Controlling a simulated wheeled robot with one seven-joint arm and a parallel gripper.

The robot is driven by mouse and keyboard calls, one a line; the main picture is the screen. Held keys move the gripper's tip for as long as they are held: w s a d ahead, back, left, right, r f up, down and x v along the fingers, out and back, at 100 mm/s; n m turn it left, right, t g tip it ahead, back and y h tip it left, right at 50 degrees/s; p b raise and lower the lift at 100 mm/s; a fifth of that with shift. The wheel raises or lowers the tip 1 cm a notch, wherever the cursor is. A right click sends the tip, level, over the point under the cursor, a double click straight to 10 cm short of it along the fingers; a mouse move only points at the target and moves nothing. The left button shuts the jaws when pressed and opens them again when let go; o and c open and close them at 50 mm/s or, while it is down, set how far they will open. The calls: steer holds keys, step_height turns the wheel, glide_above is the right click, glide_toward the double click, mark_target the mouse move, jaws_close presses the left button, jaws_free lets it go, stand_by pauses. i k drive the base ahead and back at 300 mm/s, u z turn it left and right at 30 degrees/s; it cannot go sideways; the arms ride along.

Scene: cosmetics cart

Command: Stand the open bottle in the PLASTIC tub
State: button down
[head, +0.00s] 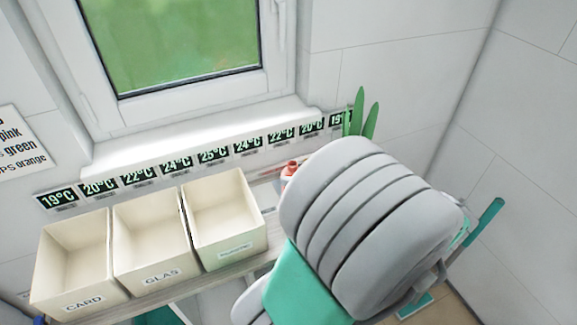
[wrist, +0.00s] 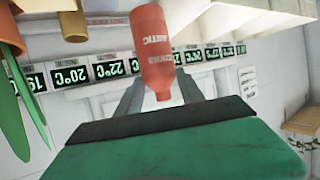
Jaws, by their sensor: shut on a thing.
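In the head view only the bottle's red top (head: 291,167) shows beside my grey arm, which hides the gripper. Three cream tubs stand in a row to the left: one labelled CARD (head: 84,301), one labelled GLAS (head: 162,274), and a third (head: 236,251) whose label is too blurred to read. The visible tub insides look empty.
The tubs stand on a cart top below a window sill (head: 190,135). A strip of temperature labels (head: 205,155) runs along the wall behind. A plant with green leaves (head: 370,121) is behind my arm and in the wrist view (wrist: 22,95). A sign (head: 18,140) hangs far left.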

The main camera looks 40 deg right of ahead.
mark_target(214, 225)
steer(key=z, duration=0.05)
steer(key=k, duration=1)
steer(key=u, duration=0.05)
